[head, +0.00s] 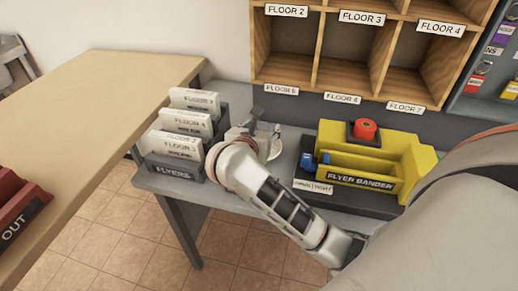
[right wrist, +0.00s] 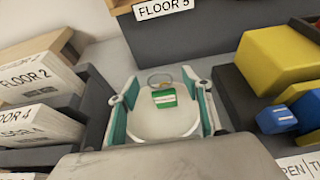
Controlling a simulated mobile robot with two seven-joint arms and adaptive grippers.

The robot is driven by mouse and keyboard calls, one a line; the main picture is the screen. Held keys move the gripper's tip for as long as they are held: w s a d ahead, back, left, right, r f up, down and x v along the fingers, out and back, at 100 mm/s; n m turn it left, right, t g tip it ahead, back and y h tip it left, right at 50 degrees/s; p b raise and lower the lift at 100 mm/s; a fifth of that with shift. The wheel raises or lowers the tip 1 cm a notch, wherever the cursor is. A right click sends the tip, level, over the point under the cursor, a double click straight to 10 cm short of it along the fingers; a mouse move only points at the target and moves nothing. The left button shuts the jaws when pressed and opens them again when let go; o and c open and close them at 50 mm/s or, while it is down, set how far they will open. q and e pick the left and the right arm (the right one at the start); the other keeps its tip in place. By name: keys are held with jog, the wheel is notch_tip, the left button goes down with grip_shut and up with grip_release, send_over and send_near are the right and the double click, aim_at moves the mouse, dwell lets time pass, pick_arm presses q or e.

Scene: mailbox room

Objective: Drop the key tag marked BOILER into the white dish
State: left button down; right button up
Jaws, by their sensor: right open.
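The white dish (right wrist: 165,124) shows in the right wrist view, on the grey table between the fingers of my right gripper (right wrist: 162,104). That gripper is open, with a teal-edged finger on each side of the dish. A green key tag (right wrist: 163,98) lies at the dish's far side, apart from both fingers, with a ring beyond it. Its lettering is too small to read. In the head view my right gripper (head: 262,132) is low over the table, and my arm partly hides the dish (head: 272,148). My left gripper is not in view.
A flyers rack (head: 180,170) with labelled cards stands left of the gripper. The yellow flyer bander (head: 365,163) with a red button stands right. Wooden pigeonholes (head: 342,100) rise behind. Coloured key tags (head: 478,77) hang at far right. A wooden counter (head: 90,105) is at left.

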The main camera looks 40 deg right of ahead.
jog(key=v, duration=0.7)
jog(key=shift+s, duration=0.15)
jog(key=shift+a+r, duration=0.1)
jog(key=shift+a, duration=0.1)
